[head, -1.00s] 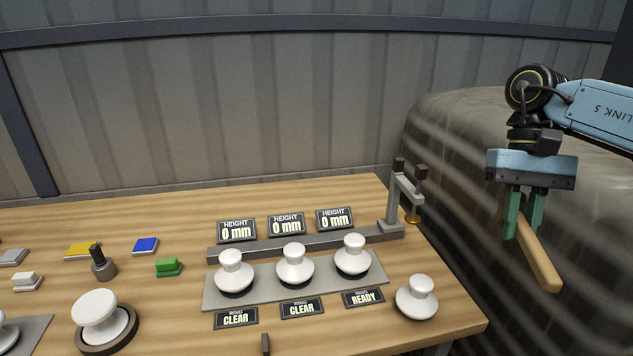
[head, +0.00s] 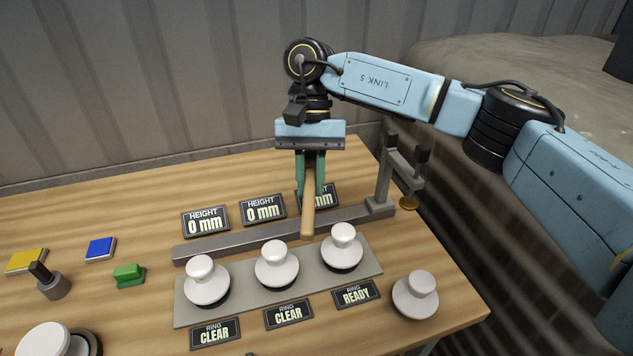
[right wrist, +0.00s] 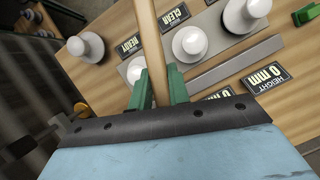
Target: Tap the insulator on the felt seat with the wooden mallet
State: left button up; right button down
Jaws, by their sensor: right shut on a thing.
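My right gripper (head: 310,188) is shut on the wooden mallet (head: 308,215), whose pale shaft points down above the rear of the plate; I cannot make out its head. The shaft also shows in the right wrist view (right wrist: 150,50). Three white insulators, left (head: 205,282), middle (head: 277,265) and right (head: 343,248), stand upright on a grey plate (head: 240,300), with dark rims beneath. The shaft end appears just behind the middle and right ones, apart from them. Another white insulator (head: 42,340) sits on a dark round seat (head: 85,343), cut off at lower left. My left gripper is out of view.
A loose white insulator (head: 415,295) stands near the table's right edge. A grey rail and upright gauge post (head: 384,175) stand behind the plate. HEIGHT signs (head: 205,221) read 0 mm; RING signs (head: 215,333) read CLEAR, CLEAR, READY. Green block (head: 128,275) and dark-handled stamp (head: 52,285) lie left.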

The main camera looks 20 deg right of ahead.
aim_at(313, 198)
jog(key=m, duration=0.1)
jog(key=s+a+f+m+y+p, duration=0.1)
jog(key=m, duration=0.2)
jog(key=shift+s+a+f+t, duration=0.3)
jog(key=shift+s+a+t, duration=0.05)
jog(key=shift+t, duration=0.05)
jog(key=shift+s+f+m+t+y+p, duration=0.15)
jog(key=shift+m+y+p, duration=0.2)
jog(key=shift+m, duration=0.25)
jog(key=shift+f+m+t+y+p, duration=0.15)
jog(key=shift+m+y+p, duration=0.15)
jog(key=shift+m, duration=0.3)
jog(key=m+t, duration=0.1)
jog(key=m, duration=0.1)
jog(key=d+m+p, duration=0.1)
jog(key=m, duration=0.1)
jog(key=shift+s+d+t+y, duration=0.15)
jog(key=shift+t+y, duration=0.2)
jog(key=shift+t, duration=0.05)
jog(key=shift+d+f+m+t+b, duration=0.25)
jog(key=shift+d+f+m, duration=0.1)
jog(key=shift+f+m, duration=0.35)
jog(key=shift+d+f+m+t+b, duration=0.3)
jog(key=shift+f+m, duration=0.25)
jog(key=shift+f, duration=0.2)
jog(key=shift+d+f+m+t+b, duration=0.25)
jog(key=shift+d+f+m, duration=0.1)
jog(key=shift+f+m, duration=0.35)
